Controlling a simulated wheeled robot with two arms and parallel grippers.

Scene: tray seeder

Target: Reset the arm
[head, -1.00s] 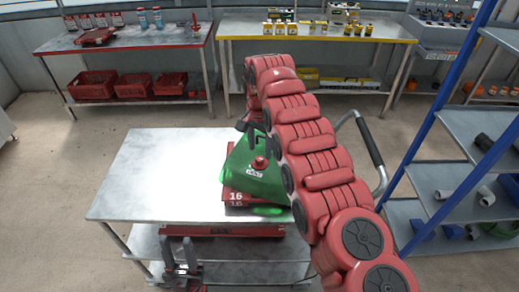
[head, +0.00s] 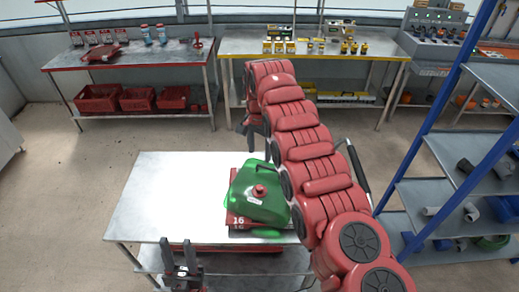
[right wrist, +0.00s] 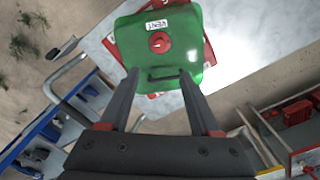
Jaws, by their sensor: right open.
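A green seeder hopper (head: 257,203) with a red knob on top and a white label sits on a red base (head: 240,222) marked 16, at the right side of the metal cart (head: 160,200). My right gripper (head: 248,133), at the end of the red arm, is above and behind the hopper. In the right wrist view its fingers (right wrist: 160,78) are apart, with the hopper (right wrist: 185,50) and its dark handle (right wrist: 175,74) beyond the tips; nothing is held. My left gripper (head: 181,252) is low at the cart's front edge, fingers apart and empty.
The cart's left top is clear. A blue shelf rack (head: 440,140) with pipe fittings stands at the right. A red bench (head: 140,58) and a yellow-edged bench (head: 310,49) stand at the back. My right arm hides part of the cart and its handle.

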